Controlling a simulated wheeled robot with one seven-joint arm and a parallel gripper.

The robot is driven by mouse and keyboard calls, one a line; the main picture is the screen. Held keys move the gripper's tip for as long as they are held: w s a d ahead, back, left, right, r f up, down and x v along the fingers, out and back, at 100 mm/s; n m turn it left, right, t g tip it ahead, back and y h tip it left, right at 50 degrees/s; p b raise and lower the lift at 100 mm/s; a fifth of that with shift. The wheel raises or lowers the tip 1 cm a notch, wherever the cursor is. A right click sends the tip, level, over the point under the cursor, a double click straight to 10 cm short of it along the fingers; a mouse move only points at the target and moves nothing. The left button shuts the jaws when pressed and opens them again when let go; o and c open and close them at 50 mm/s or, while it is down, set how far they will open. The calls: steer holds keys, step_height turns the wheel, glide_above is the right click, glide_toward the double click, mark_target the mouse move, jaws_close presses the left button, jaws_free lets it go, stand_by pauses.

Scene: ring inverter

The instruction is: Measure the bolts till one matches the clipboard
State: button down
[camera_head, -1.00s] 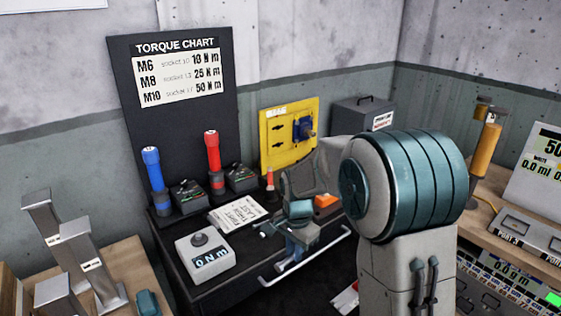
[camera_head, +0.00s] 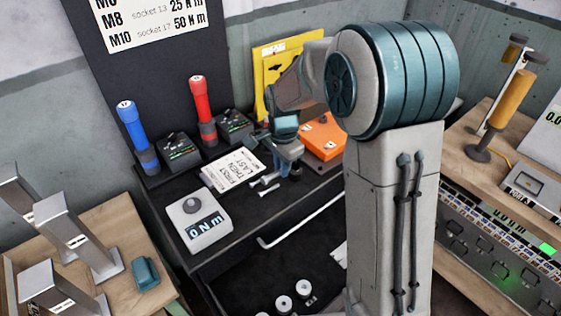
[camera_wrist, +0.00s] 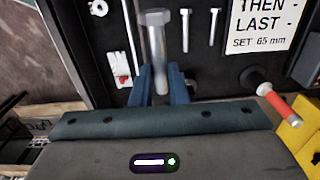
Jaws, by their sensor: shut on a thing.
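My gripper (camera_wrist: 162,88) is shut on a silver hex-head bolt (camera_wrist: 156,45), which stands head up between the two blue fingers in the wrist view. In the head view my gripper (camera_head: 288,166) is over the black bench, and the held bolt is too small to tell. Two thinner loose bolts (camera_wrist: 185,28) (camera_wrist: 213,25) lie on the bench, beside my gripper; they also show in the head view (camera_head: 264,181). A white printed sheet (camera_head: 232,168) lies to their left, reading "THEN", "LAST"; in the wrist view it (camera_wrist: 263,22) also reads "SET 65 mm".
A white box (camera_head: 199,222) displaying "0 N m" stands at the bench's left front. A red-handled tool (camera_head: 200,105) and a blue-handled one (camera_head: 136,130) stand behind. An orange box (camera_head: 322,138) is right of my gripper. Below, white round pieces (camera_head: 284,303) lie low in front.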

mark_target(281, 201)
steer(key=shift+f+b, duration=3.9)
steer(key=shift+f, duration=2)
steer(key=c, duration=1.3)
jaws_free()
steer(key=shift+c, duration=0.2)
steer(key=r, duration=1.4)
steer(key=shift+s+d, duration=0.1)
steer(key=shift+s, duration=0.15)
steer(key=s+d+n+t, duration=0.1)
steer(key=s+d+n, duration=0.4)
steer(key=s, duration=0.5)
steer(key=s+d+n+t, duration=0.1)
steer(key=s+d+n, duration=0.4)
steer(key=s, duration=0.6)
steer(key=shift+f+n, duration=0.35)
steer(key=shift+n, duration=0.15)
